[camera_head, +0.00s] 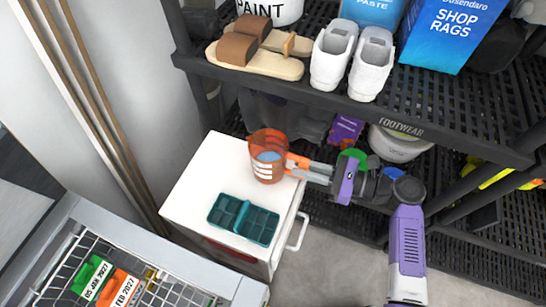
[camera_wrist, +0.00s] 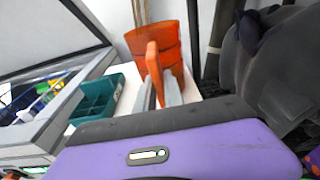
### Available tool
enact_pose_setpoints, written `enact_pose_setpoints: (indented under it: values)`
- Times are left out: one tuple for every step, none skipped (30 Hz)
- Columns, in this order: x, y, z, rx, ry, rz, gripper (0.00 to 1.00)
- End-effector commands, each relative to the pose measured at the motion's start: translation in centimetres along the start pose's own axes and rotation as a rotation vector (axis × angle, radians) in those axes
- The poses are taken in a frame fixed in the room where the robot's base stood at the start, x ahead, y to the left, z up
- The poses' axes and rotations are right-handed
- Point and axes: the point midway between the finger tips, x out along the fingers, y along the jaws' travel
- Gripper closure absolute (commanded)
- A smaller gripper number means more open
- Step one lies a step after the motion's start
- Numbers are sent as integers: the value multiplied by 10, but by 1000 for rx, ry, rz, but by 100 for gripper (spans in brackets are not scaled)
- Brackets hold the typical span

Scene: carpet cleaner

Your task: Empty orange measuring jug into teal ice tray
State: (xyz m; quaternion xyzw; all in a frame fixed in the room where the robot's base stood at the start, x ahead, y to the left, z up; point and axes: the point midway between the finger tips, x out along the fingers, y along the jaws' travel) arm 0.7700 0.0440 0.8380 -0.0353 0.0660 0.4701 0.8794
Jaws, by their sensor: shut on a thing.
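The orange measuring jug (camera_head: 266,167) is see-through with white markings, and something bluish shows inside it. It stands roughly upright at the back right of the white cabinet top; I cannot tell whether it touches the surface. My gripper (camera_head: 297,166) reaches in from the right and is shut on the jug's handle side. In the wrist view the jug (camera_wrist: 158,45) is beyond my gripper (camera_wrist: 155,88), and its inside is hidden. The teal ice tray (camera_head: 243,219) lies on the cabinet top in front of the jug, with empty-looking compartments. It also shows in the wrist view (camera_wrist: 95,100), left of the jug.
The white cabinet top (camera_head: 200,180) has free room left of the tray. A grey-framed open chest (camera_head: 62,222) with a wire basket stands at the lower left. A black shelf (camera_head: 300,75) with sandals and shoes overhangs behind. Brown poles (camera_head: 95,120) lean at the left.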

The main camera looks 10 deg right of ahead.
Motion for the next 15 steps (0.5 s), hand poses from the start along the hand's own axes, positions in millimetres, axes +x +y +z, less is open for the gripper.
enact_pose_setpoints:
  values:
    - [0,0,2,-1,-2,0,100]
    - [0,0,3,-1,-2,0,100]
    - [0,0,3,-1,-2,0,100]
    - [0,0,4,-1,-2,0,100]
    - [0,0,4,-1,-2,0,100]
    - [0,0,4,-1,-2,0,100]
    - [0,0,5,-1,-2,0,100]
    - [-1,0,5,-1,-2,0,100]
    - [-1,0,5,-1,-2,0,100]
    - [-1,0,6,-1,-2,0,100]
    - [-1,0,6,-1,-2,0,100]
    - [-1,0,6,-1,-2,0,100]
    - [-1,0,7,-1,-2,0,100]
    - [-1,0,7,-1,-2,0,100]
    - [-1,0,7,-1,-1,0,100]
